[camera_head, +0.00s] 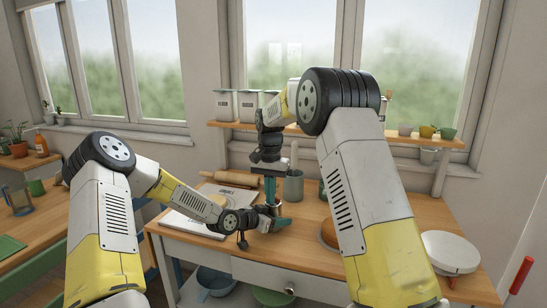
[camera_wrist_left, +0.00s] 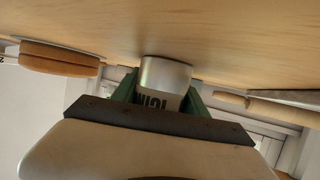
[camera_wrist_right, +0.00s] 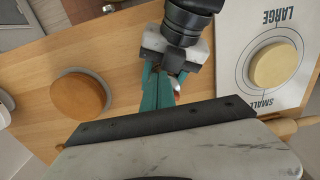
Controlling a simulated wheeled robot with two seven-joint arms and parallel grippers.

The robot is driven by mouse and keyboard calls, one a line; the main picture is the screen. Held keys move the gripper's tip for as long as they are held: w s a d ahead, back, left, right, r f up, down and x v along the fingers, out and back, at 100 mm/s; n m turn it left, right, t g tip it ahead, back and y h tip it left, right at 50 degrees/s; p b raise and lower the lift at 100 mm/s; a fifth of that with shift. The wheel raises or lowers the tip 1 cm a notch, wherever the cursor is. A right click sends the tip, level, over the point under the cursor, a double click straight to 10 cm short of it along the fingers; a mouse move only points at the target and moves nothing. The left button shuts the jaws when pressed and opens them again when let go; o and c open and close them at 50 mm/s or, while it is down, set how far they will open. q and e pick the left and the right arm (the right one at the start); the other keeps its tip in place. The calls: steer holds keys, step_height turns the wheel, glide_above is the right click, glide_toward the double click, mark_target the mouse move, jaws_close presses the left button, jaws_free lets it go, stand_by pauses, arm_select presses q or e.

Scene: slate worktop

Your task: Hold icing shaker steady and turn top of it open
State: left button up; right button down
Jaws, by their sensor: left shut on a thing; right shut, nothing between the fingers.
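The icing shaker (camera_wrist_left: 165,76) is a small silver can with dark lettering, standing on the wooden worktop; the left wrist view shows it upside down. My left gripper (camera_head: 268,222) is shut on it, with green fingers on either side of its body. My right gripper (camera_head: 270,190) points straight down above the shaker. In the right wrist view its teal fingers (camera_wrist_right: 160,90) are shut together with nothing between them. These fingers hide most of the shaker's top, so I cannot tell whether they touch it or how the top is turned.
A round brown cake (camera_wrist_right: 80,97) lies on one side of the shaker. On the other side is a printed sheet (camera_wrist_right: 236,62) with a pale disc (camera_wrist_right: 273,65) on it. A white round stand (camera_head: 449,250) is at right.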

steer(key=shift+s+d, duration=0.1)
steer(key=shift+d, duration=0.25)
steer(key=shift+s, duration=0.15)
stand_by(0.3)
step_height(320, 180, up, 6)
steer(key=shift+s, duration=0.25)
stand_by(0.4)
steer(key=shift+a, duration=0.1)
step_height(320, 180, down, 6)
steer(key=a, duration=0.1)
steer(key=shift+a, duration=0.35)
stand_by(0.4)
steer(key=shift+w+d, duration=0.3)
steer(key=shift+w, duration=0.35)
stand_by(0.8)
